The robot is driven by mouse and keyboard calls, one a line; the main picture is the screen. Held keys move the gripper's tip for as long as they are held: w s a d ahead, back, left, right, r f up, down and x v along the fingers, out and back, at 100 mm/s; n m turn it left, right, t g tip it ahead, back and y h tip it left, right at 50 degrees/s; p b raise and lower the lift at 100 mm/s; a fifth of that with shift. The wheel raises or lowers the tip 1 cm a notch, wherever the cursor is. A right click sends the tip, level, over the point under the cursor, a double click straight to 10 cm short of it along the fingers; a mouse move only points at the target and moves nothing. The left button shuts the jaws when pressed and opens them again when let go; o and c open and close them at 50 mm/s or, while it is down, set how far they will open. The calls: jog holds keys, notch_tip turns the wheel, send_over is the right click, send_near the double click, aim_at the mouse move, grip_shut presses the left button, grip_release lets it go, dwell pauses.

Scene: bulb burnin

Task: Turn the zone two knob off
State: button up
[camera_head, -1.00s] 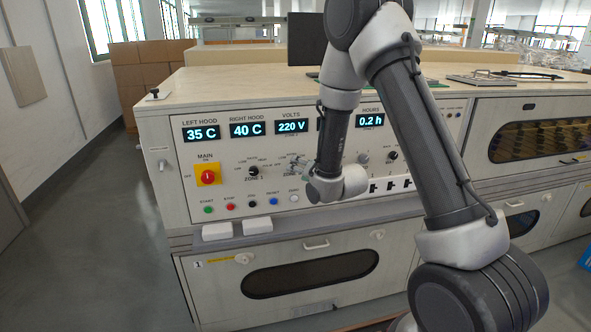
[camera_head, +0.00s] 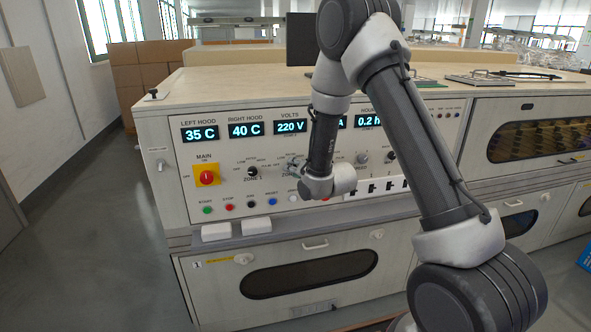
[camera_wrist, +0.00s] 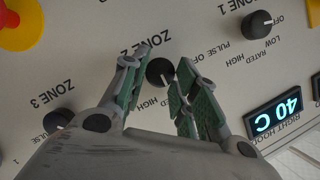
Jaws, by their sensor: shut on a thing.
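The zone two knob (camera_wrist: 160,72) is a dark round knob on the cream panel, seen upside down in the wrist view. It sits between the green-padded fingers of my gripper (camera_wrist: 161,62), which is shut on it. A pale pointer mark shows on the knob, but I cannot tell exactly which setting it meets. The fingers cover part of the printing around it. In the head view my gripper (camera_head: 294,165) is against the panel, and the knob is hidden behind it and the wrist.
The zone one knob (camera_wrist: 257,24) and zone three knob (camera_wrist: 58,119) flank it. The red main switch (camera_head: 207,177) is at the panel's left. A row of push buttons (camera_head: 230,207) runs below the knobs. Lit displays (camera_head: 245,130) are above.

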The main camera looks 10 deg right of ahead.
jog(key=shift+a+n+h, duration=0.25)
jog(key=shift+n+h, duration=0.95)
jog(key=shift+n, duration=0.6)
jog(key=shift+a+n+h, duration=0.2)
jog(key=shift+n+h, duration=1)
jog(key=shift+n, duration=0.6)
jog(key=shift+a+n+h, duration=0.25)
jog(key=shift+n+h, duration=0.95)
jog(key=shift+n, duration=0.6)
jog(key=o, duration=1)
jog(key=v, duration=1.2)
jog(key=shift+a, duration=0.1)
